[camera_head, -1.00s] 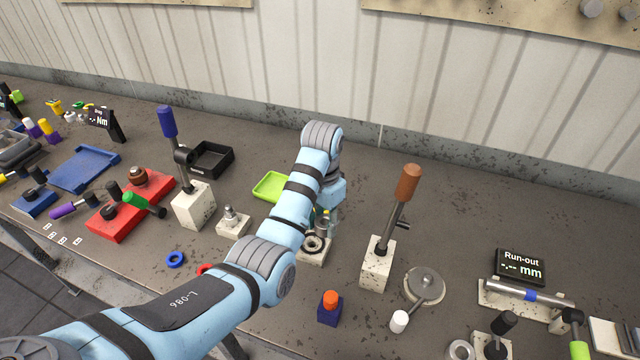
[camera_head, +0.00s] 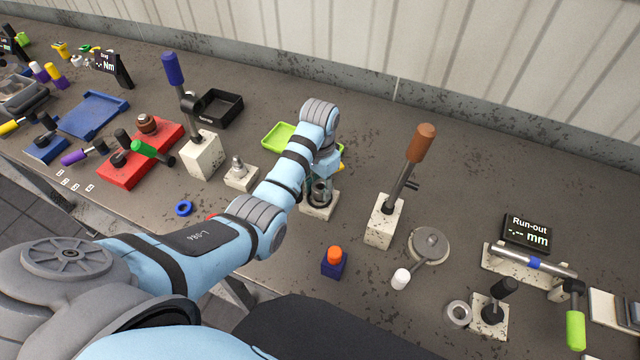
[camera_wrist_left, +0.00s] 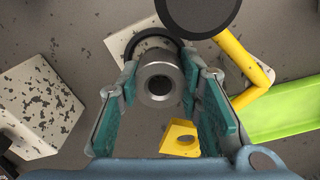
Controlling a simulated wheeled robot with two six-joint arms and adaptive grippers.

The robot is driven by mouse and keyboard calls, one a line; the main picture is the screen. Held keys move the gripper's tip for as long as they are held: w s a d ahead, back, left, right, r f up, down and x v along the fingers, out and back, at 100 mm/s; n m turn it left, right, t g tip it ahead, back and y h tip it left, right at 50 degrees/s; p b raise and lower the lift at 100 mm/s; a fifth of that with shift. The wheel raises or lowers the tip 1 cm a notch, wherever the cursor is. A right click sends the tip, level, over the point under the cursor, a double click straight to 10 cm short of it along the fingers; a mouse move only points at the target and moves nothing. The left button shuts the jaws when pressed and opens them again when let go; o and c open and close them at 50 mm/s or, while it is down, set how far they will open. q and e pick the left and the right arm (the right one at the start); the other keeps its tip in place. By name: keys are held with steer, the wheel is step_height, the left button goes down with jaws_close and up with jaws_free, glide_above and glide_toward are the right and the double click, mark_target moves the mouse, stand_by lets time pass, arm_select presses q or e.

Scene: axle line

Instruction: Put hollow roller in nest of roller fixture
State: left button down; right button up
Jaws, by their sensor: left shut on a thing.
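The hollow roller (camera_wrist_left: 160,82) is a grey metal cylinder with an open bore, seen end-on in the left wrist view. My left gripper (camera_wrist_left: 160,90) is shut on it, one teal-padded finger on each side. The roller also shows in the head view (camera_head: 319,190), under my wrist. The roller fixture (camera_head: 318,209) is a pale block directly below it. In the left wrist view the fixture (camera_wrist_left: 118,42) shows a dark ring, its nest, mostly hidden behind the roller. I cannot tell whether the roller's lower end is inside the nest or just above it. My right gripper is out of view.
A bent yellow handle (camera_wrist_left: 248,62) with a black disc stands close beside the roller. A yellow holed block (camera_wrist_left: 181,138) and a green tray (camera_wrist_left: 290,108) are near. A lever press (camera_head: 384,221) stands right of the fixture, a blue block with orange top (camera_head: 334,263) in front.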

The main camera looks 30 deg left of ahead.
arm_select(q)
steer(key=shift+w+d, duration=0.1)
steer(key=shift+w, duration=0.1)
steer(key=shift+s, duration=0.15)
steer(key=shift+s+r, duration=0.1)
steer(key=shift+s, duration=0.45)
steer(key=c, duration=1.6)
jaws_free()
steer(key=shift+w+f, duration=0.15)
steer(key=shift+f, duration=0.1)
steer(key=o, duration=0.5)
steer(key=shift+w, duration=0.15)
steer(key=shift+o, duration=0.2)
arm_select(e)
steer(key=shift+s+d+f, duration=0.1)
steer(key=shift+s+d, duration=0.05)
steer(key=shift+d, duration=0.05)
arm_select(q)
steer(key=shift+s, duration=0.2)
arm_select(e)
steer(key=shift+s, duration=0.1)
